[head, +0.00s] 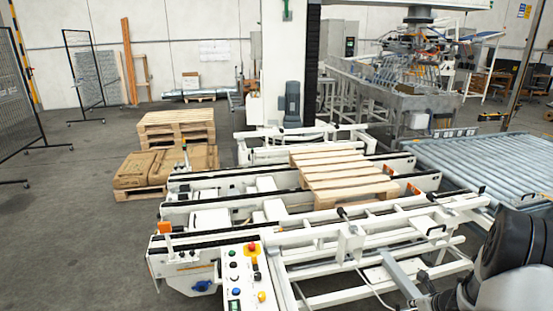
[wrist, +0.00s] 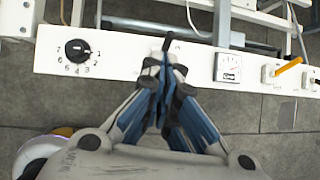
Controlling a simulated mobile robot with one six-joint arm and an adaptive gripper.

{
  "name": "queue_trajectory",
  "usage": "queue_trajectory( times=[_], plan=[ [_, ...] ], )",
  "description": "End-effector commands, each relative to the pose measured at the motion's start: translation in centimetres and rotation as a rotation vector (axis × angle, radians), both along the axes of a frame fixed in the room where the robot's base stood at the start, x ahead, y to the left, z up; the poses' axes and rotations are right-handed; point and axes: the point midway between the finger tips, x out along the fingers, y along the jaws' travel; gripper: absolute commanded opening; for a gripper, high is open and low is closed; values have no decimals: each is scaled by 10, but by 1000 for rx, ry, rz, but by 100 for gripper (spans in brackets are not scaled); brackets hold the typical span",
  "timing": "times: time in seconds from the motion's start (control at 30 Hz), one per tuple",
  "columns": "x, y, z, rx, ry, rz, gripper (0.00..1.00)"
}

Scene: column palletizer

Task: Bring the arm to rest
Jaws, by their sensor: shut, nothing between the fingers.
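My gripper (wrist: 166,75) shows in the wrist view with its blue-sided fingers together and nothing between them. The fingertips overlap a white panel (wrist: 125,60) in the picture; I cannot tell whether they touch it. On the panel, a black rotary knob (wrist: 77,49) with numbers is left of the fingers, and a square gauge (wrist: 228,67) is right of them. A small black handle (wrist: 168,41) shows just beyond the fingertips. In the head view my dark arm is at the lower right, and the gripper is not clearly visible there.
An orange lever (wrist: 289,65) sits on the panel's right. In the head view, a white conveyor frame (head: 380,222) carries a wooden pallet (head: 335,172). A control box (head: 243,275) is in front, a roller conveyor (head: 485,165) at right. Open floor (head: 70,220) lies left.

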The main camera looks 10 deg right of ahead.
Motion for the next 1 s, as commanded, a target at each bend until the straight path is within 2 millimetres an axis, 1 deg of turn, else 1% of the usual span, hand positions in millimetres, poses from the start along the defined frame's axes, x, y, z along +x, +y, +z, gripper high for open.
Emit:
queue_trajectory(
  times=[0.03, 0.07, 0.13, 0.17, 0.2, 0.27, 0.3, 0.37, 0.4, 0.47, 0.5, 0.57, 0.6, 0.67, 0.7, 0.77, 0.8, 0.83, 0.9, 1.0],
  plan=[
    [11, 13, 20, -31, -18, 75, 0],
    [17, 22, 33, -55, -28, 132, 0],
    [30, 52, 68, -121, -53, 296, 0],
    [35, 67, 84, -154, -64, 375, 0],
    [40, 89, 106, -201, -80, 487, 0],
    [42, 125, 137, -273, -101, 661, 0],
    [40, 149, 157, -324, -114, 777, 0],
    [33, 186, 184, -403, -132, 955, 0],
    [25, 209, 200, -457, -142, 1074, 0],
    [9, 243, 222, -539, -155, 1248, 0],
    [-4, 263, 234, -595, -160, 1363, 0],
    [-27, 291, 250, -680, -164, 1531, 0],
    [-43, 307, 259, -739, -165, 1642, 0],
    [-70, 329, 270, -829, -162, 1804, 0],
    [-89, 340, 275, -889, -156, 1911, 0],
    [-117, 353, 281, -982, -139, 2064, 0],
    [-136, 359, 284, -1045, -124, 2164, 0],
    [-150, 362, 285, -1090, -110, 2236, 0],
    [-180, 365, 286, -1196, -70, 2388, 0],
    [-213, 361, 286, -1325, -2, 2560, 0]
  ],
)
